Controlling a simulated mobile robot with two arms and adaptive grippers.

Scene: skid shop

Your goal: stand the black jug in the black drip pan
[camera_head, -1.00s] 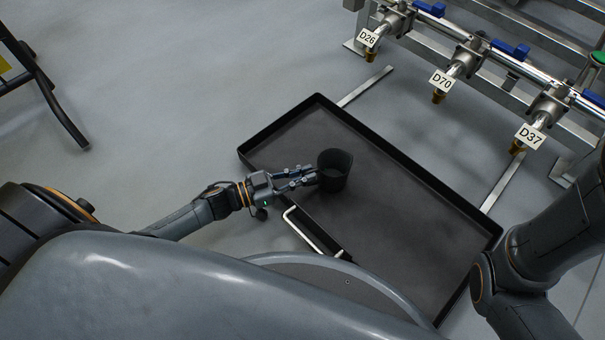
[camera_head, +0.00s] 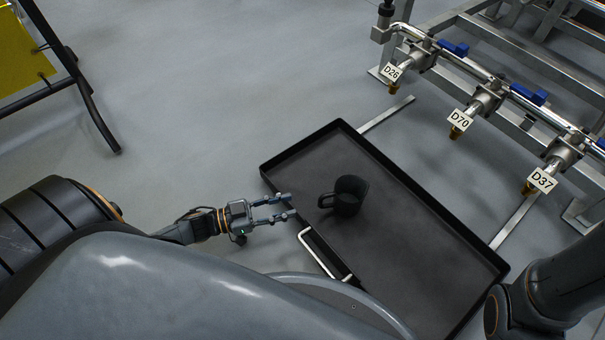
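The black jug (camera_head: 349,194) stands upright in the black drip pan (camera_head: 420,232), towards the pan's left part, with its handle pointing left. The pan lies on the floor and has a low raised rim. My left gripper (camera_head: 289,206) is to the left of the jug, around the pan's near left rim. Its two fingers are spread apart with nothing between them, and there is a gap between the fingertips and the jug's handle. My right arm shows at the lower right, but its gripper is out of view.
A pipe rack with taps labelled D26 (camera_head: 392,72), D70 (camera_head: 459,121) and D37 (camera_head: 542,180) stands behind the pan at the right. A pale metal handle (camera_head: 322,254) is at the pan's near side. A black-framed stand (camera_head: 84,98) is at the upper left. The floor between is clear.

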